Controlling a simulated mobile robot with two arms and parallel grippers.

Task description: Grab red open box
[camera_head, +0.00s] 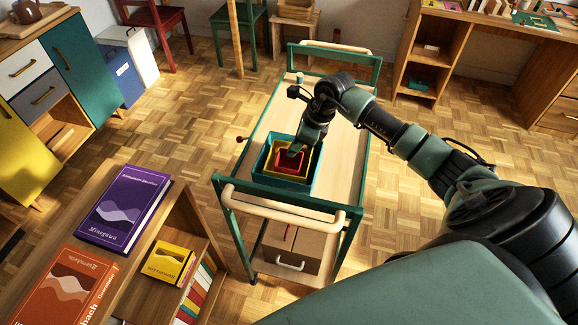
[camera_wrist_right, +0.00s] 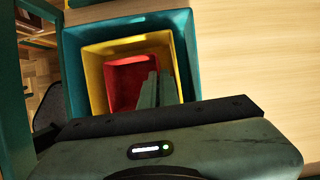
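The red open box (camera_head: 289,161) sits nested inside a yellow open box (camera_head: 270,169), which sits in a larger teal open box (camera_head: 263,175) on the cart. In the right wrist view, the red box (camera_wrist_right: 122,84) is innermost, within the yellow box (camera_wrist_right: 95,75) and the teal box (camera_wrist_right: 75,50). My right gripper (camera_head: 296,149) reaches down at the red box from above. Its fingers (camera_wrist_right: 156,90) look close together at the red box's right side and cover part of it. Whether they touch or grip its wall is unclear. My left gripper is out of view.
The boxes stand on a green-framed wooden cart (camera_head: 338,160) with raised handles at both ends. A bookcase (camera_head: 190,215) with books stands at the lower left, and a desk (camera_head: 455,25) at the upper right.

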